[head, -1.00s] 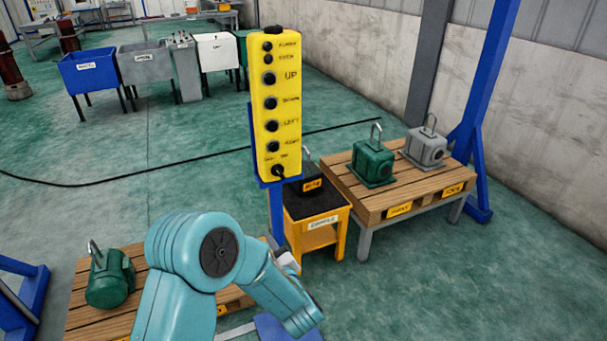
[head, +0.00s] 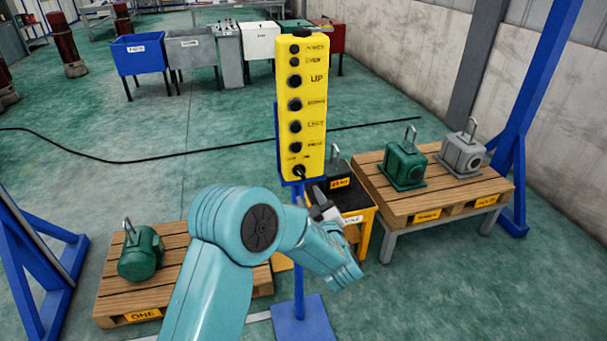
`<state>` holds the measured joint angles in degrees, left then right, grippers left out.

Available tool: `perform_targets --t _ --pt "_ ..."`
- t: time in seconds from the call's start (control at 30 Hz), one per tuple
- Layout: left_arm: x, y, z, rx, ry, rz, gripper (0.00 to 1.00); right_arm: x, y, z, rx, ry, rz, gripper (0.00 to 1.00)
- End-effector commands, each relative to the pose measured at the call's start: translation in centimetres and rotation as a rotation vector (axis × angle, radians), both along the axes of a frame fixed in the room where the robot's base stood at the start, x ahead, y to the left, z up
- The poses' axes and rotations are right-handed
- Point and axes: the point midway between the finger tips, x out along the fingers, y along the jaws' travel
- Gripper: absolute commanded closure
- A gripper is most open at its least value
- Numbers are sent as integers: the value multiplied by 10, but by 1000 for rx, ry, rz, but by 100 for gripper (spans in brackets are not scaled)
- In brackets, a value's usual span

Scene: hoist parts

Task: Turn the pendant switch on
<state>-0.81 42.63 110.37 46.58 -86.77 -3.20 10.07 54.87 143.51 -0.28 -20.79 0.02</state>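The yellow pendant (head: 302,120) stands upright on a blue post (head: 298,255), with a column of round black buttons. Its black rotary switch (head: 299,171) is at the bottom of the face, with small labels above it that I cannot read. My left arm comes up in front from below. My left gripper (head: 308,194) is just under the switch, its grey and dark fingers pointing up and left. It looks close to the switch, but I cannot tell whether it touches. The finger gap is too small to judge. My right gripper is not in view.
A pallet with a green motor (head: 141,253) is at lower left. A pallet table (head: 440,205) with a green and a grey hoist block stands right. A yellow cart (head: 366,232) is behind the gripper. A black cable (head: 90,158) crosses the open floor.

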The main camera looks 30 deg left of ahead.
Motion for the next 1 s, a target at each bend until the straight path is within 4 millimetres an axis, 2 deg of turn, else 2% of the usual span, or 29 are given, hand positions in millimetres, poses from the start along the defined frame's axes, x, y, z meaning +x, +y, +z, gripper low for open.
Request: perform_targets --t 0.1,0.3,0.5,0.8,0.83,0.93,1.0 --pt "19 23 3 1 1 4 61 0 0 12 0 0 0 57" --pt "46 51 2 2 1 2 61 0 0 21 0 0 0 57" --pt "61 64 0 1 1 -2 61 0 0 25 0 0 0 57" --pt "64 67 -1 1 2 -4 61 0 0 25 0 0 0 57" --pt "63 67 0 1 0 -3 64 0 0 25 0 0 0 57" --pt "63 66 0 1 1 -2 96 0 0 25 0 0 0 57" --pt "63 66 0 1 1 -2 100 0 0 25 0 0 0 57"
